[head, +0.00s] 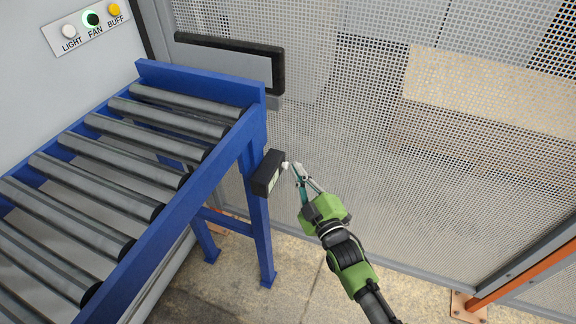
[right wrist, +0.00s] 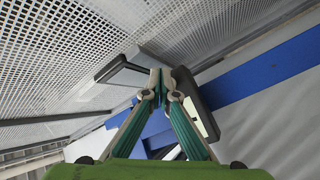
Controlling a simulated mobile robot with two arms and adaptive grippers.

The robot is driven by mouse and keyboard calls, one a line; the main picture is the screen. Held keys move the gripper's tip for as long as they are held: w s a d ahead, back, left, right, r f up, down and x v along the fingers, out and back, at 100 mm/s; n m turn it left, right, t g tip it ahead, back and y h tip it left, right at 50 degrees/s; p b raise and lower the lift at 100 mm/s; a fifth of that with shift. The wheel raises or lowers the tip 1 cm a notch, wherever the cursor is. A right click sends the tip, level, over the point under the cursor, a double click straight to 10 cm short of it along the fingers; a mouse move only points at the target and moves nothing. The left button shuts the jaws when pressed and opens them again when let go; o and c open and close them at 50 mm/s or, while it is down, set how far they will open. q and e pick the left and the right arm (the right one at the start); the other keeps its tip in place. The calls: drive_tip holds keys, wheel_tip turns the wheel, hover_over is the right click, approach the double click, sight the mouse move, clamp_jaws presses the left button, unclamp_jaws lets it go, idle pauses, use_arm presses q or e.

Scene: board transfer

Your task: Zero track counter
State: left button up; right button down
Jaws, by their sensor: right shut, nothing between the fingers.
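The track counter is a small black box (head: 268,172) on the outer side of the blue roller track's leg, near the top. It has a pale display window on its face, too small to read, and a white knob (head: 285,165) at its right end. My right gripper (head: 296,168) is shut and empty, its fingertips close beside the knob. I cannot tell whether they touch it. In the right wrist view the closed fingertips (right wrist: 160,80) overlap the edge of the black counter (right wrist: 190,92), and the knob is hidden. My left gripper is not in view.
The blue roller track (head: 190,205) fills the left side. A panel with LIGHT, FAN and BUFF buttons (head: 92,20) is at upper left. A perforated mesh fence (head: 360,90) stands behind. An orange post (head: 520,275) is at lower right. The floor below my arm is clear.

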drive_tip(key=shift+w+a, duration=0.15)
drive_tip(key=shift+a, duration=0.3)
idle(0.5)
drive_tip(key=shift+d, duration=0.1)
drive_tip(key=shift+s+d+p, duration=0.3)
drive_tip(key=shift+d, duration=0.45)
drive_tip(key=shift+s+d+p, duration=0.25)
drive_tip(key=shift+d+p, duration=0.05)
drive_tip(key=shift+d, duration=0.5)
drive_tip(key=shift+s+d+p, duration=0.25)
drive_tip(key=shift+s+d, duration=0.05)
drive_tip(key=shift+d, duration=0.5)
drive_tip(key=shift+s+d+p, duration=0.25)
drive_tip(key=shift+d+p, duration=0.05)
drive_tip(key=shift+d, duration=0.5)
